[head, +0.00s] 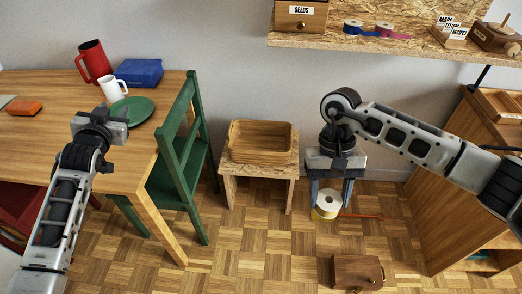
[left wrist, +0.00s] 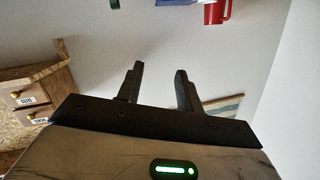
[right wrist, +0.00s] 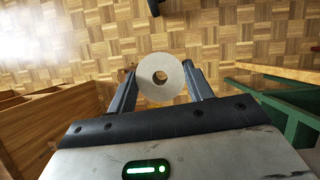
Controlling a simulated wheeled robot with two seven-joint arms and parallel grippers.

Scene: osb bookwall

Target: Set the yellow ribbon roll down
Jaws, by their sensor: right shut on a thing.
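The yellow ribbon roll (head: 327,204) has a pale round face with a hole and a yellow side. It is between the fingers of my right gripper (head: 331,192), which is shut on it, and hangs in front of the parquet floor. In the right wrist view the roll (right wrist: 160,92) sits between both fingertips, its hole facing the camera. I cannot tell how high above the floor it is. My left gripper (left wrist: 158,82) has its fingers apart with nothing between them. In the head view it is above the table, its fingertips hidden.
A stool (head: 230,172) carries stacked wooden trays (head: 262,151). On the floor are a wooden drawer box (head: 352,272) and an orange stick (head: 362,216). A green chair (head: 178,150) stands by the table (head: 40,130). A wall shelf (head: 400,46) holds blue (head: 352,27) and pink (head: 384,29) rolls.

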